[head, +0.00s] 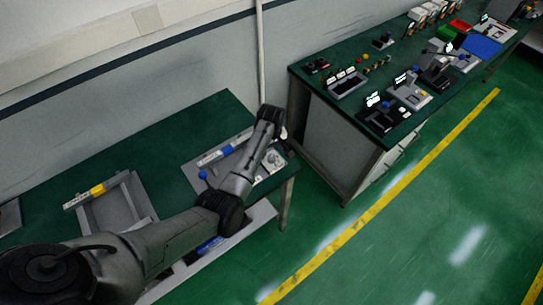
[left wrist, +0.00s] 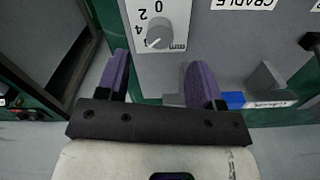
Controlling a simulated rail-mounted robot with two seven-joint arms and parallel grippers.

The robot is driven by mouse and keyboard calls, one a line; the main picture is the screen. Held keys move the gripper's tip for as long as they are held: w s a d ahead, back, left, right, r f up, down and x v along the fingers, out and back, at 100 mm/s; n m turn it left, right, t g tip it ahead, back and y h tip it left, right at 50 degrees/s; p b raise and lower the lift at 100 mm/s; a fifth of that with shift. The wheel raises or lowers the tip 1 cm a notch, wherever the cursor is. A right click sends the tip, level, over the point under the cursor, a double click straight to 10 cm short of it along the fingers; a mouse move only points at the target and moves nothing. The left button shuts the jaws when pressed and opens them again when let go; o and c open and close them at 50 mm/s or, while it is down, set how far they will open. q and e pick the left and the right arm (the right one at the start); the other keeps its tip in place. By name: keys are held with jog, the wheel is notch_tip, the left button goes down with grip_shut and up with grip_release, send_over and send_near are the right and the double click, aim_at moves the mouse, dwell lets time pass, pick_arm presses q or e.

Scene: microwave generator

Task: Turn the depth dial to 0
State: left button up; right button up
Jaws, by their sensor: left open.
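The depth dial (left wrist: 159,33) is a round grey knob on a white scale plate marked 0, 2, 4 and mm, upside down at the top of the left wrist view. Its white pointer aims to the lower left, away from the 0 and near the 4. In the head view the dial (head: 273,160) is small, on the grey device beside my arm. My left gripper (left wrist: 160,75) is open and empty, its two purple fingers apart and short of the dial in the picture. The fingers are hidden in the head view. My right gripper is not in view.
The grey device panel (left wrist: 228,50) carries a CRADLE label and a blue-labelled bar (left wrist: 258,101). A blue ball-topped lever (head: 203,175) stands left of my arm. A grey frame (head: 112,207) lies farther left. A second bench (head: 340,110) with several devices is at right.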

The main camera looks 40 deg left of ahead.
aim_at(272, 157)
pick_arm(q)
jog(key=shift+f+b, duration=0.35)
jog(key=shift+f, duration=2.6)
jog(key=shift+c, duration=0.4)
jog(key=c, duration=0.8)
jog(key=shift+c, duration=0.2)
jog(key=shift+r, duration=0.1)
